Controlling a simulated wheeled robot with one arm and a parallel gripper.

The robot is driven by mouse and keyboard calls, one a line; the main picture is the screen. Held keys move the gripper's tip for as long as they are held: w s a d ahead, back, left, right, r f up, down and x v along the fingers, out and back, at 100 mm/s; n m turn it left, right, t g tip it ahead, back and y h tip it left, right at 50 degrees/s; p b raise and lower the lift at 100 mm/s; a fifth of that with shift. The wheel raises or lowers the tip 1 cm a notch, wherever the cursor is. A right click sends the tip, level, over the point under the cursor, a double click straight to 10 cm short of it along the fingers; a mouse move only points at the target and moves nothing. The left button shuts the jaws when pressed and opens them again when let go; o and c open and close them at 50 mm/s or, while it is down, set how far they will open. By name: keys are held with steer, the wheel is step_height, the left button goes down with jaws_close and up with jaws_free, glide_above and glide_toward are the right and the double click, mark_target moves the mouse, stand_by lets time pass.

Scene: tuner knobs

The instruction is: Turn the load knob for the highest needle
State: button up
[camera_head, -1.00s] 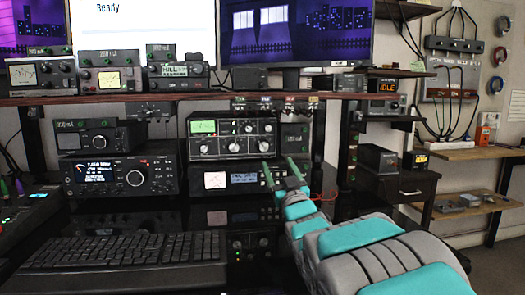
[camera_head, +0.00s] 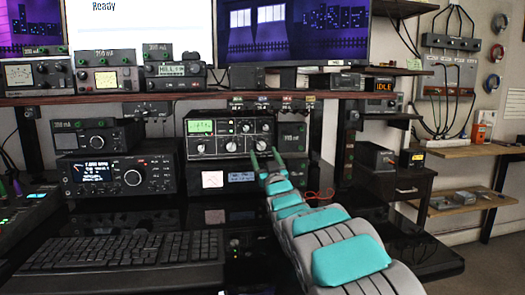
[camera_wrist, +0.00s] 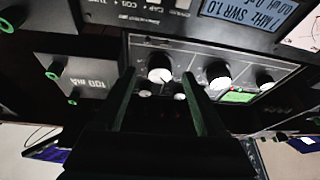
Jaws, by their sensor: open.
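The tuner (camera_head: 216,147) is a dark box with a green-lit needle meter (camera_head: 201,126) and several pale knobs; the needle is too small to read. A large right-hand knob (camera_head: 261,145) sits on its lower front, with another large knob (camera_head: 231,147) to its left. My gripper (camera_head: 265,153) is open in front of the right-hand knob. In the upside-down wrist view, this knob (camera_wrist: 160,70) shows between my fingertips, and I cannot tell whether they touch it. The other large knob (camera_wrist: 217,72) and the lit meter (camera_wrist: 237,97) are to the right. I cannot read which knob is load.
A small box marked mA (camera_head: 291,138) stands close to the tuner's right end. Another instrument (camera_head: 212,180) lies under it, and a shelf (camera_head: 165,97) runs above. A radio (camera_head: 120,175) stands left; a keyboard (camera_head: 120,250) lies in front.

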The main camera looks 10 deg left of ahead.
mark_target(260, 145)
steer(key=shift+x, duration=1.15)
steer(key=shift+r, duration=0.15)
steer(key=shift+c, duration=0.2)
jaws_close()
